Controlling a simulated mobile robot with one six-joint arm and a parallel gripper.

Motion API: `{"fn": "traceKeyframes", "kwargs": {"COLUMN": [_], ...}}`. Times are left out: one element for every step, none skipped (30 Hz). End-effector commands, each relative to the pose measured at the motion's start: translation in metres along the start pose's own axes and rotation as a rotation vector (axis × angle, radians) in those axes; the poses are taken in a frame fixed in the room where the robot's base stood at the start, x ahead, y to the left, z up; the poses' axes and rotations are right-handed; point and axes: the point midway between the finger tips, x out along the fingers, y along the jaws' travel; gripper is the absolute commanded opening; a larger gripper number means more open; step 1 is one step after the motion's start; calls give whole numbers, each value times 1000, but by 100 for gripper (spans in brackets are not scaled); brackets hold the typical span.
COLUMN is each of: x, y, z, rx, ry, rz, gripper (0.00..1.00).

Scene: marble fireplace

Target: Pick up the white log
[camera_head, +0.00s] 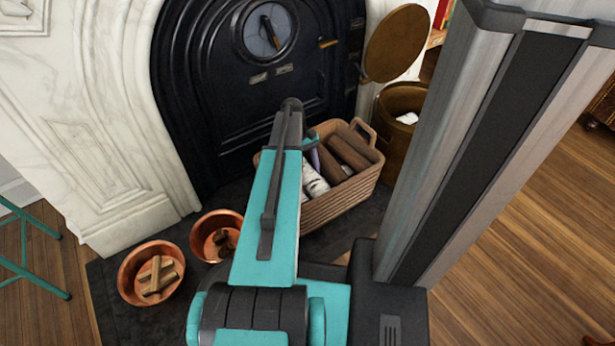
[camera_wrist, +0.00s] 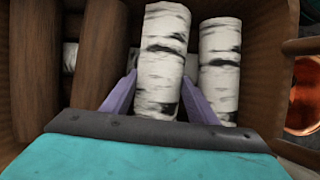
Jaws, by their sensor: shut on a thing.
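In the wrist view a white birch log (camera_wrist: 165,40) with dark bark marks lies between the two purple fingers of my gripper (camera_wrist: 158,82). The fingers are shut on it, one on each side. A second white birch log (camera_wrist: 220,75) lies just to its right, outside the fingers. Both are within the woven basket (camera_head: 340,205). In the head view a white log (camera_head: 314,180) shows in the basket beside my arm, and my gripper (camera_head: 312,150) is mostly hidden by the arm. I cannot tell whether the held log is raised.
Brown logs (camera_wrist: 98,55) lie left of the held log. The basket wall (camera_wrist: 275,60) is close on the right. Copper bowls (camera_head: 152,272) with wood pieces stand front left. A lidded bucket (camera_head: 395,135) stands behind the basket, and the black fireplace door (camera_head: 225,110) is behind my arm.

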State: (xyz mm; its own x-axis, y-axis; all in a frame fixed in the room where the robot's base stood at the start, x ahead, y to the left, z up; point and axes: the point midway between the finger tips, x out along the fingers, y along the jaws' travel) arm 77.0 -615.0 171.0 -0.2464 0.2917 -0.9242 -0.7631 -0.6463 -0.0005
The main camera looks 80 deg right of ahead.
Motion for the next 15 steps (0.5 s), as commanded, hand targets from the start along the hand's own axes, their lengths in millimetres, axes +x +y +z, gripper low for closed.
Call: {"fn": "traceKeyframes", "kwargs": {"x": [-1,-1,-1,-2,-3,-4,-5,-7,-10,-12,-14,-18,-21,-25,-29], "y": [0,0,0,0,0,0,0,0,0,0,0,0,-1,-1,-1], "z": [0,0,0,0,1,1,2,3,4,4,6,7,8,10,11], "rx": [0,0,0,0,-1,-1,-1,-1,-1,-1,-1,-1,-1,-1,-1], "ry": [0,0,0,0,0,0,0,0,0,0,1,1,1,1,1], "rz": [0,0,0,0,0,1,1,1,1,1,1,1,2,2,2], "gripper": [17,17,17,17,17,17,17,17,17,17,17,17,17,17,17]}}
